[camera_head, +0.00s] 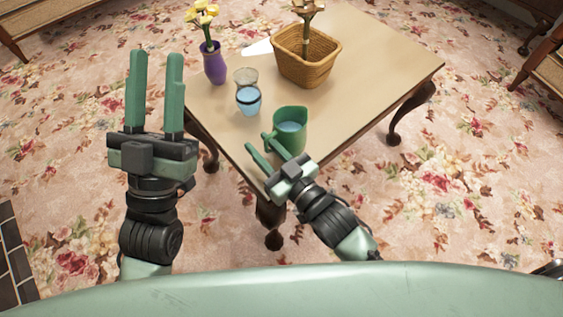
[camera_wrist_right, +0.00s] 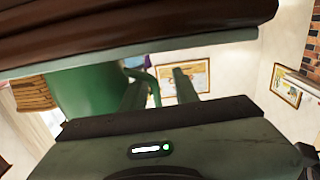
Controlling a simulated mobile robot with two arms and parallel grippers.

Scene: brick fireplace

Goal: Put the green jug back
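The green jug (camera_head: 292,141) stands upright on the wooden table near its front edge, with pale blue liquid inside. Its handle is on the left side, towards my right gripper (camera_head: 258,143). That gripper is open, its two fingers apart and close to the handle. In the right wrist view, the jug (camera_wrist_right: 88,98) fills the left part, and its handle (camera_wrist_right: 152,82) shows between the fingertips; whether they touch it I cannot tell. My left gripper (camera_head: 155,62) is open and empty, left of the table. A glass with blue liquid (camera_head: 249,103) stands behind the jug.
An empty-looking glass (camera_head: 245,77) stands behind the blue one. A purple vase (camera_head: 214,66) with yellow flowers and a wicker basket (camera_head: 308,62) stand further back on the table (camera_head: 385,65). The table's right side is clear. Floral carpet surrounds it.

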